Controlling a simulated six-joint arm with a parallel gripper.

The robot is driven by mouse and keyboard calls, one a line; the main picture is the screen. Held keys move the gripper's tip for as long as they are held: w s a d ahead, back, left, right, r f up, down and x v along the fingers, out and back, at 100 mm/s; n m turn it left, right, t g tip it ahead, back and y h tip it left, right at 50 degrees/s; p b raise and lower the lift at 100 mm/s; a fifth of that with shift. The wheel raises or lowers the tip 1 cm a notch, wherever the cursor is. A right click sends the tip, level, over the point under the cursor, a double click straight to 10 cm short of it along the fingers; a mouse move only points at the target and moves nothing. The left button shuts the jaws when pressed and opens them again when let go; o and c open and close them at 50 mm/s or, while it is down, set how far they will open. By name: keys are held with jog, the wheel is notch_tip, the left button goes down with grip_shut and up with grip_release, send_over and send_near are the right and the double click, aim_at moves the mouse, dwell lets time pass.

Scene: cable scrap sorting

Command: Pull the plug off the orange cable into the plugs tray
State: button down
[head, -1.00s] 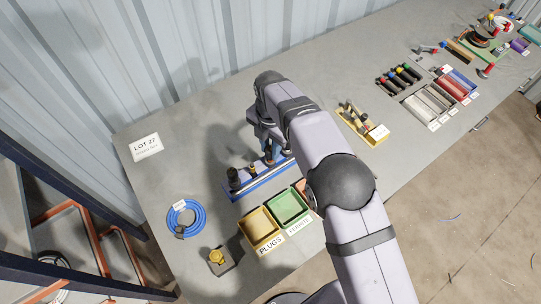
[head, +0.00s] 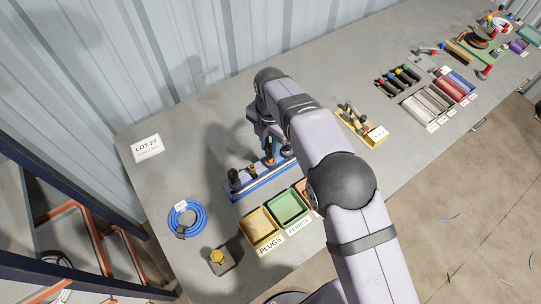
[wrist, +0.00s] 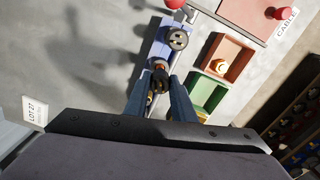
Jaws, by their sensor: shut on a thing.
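My gripper (wrist: 158,92) is shut on a dark plug (wrist: 158,77) between its two fingers in the wrist view. A small orange part shows just beyond the plug, but I cannot tell how much of it is the orange cable. The plug is over the blue fixture (wrist: 158,48). In the head view my gripper (head: 268,158) is at the fixture, with a bit of orange at its fingers and the arm hiding much of it. The yellow plugs tray (head: 247,219) stands in front of the fixture and looks empty.
A green ferrite tray (head: 277,204) is right of the plugs tray. A reddish tray (wrist: 240,46) holds a yellow piece. A grey round part (wrist: 178,39) stands on the fixture. A blue cable coil (head: 187,219) and a yellow-topped block (head: 221,262) lie to the left.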

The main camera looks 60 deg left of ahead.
jog(key=shift+r+p, duration=0.9)
jog(key=shift+r, duration=0.7)
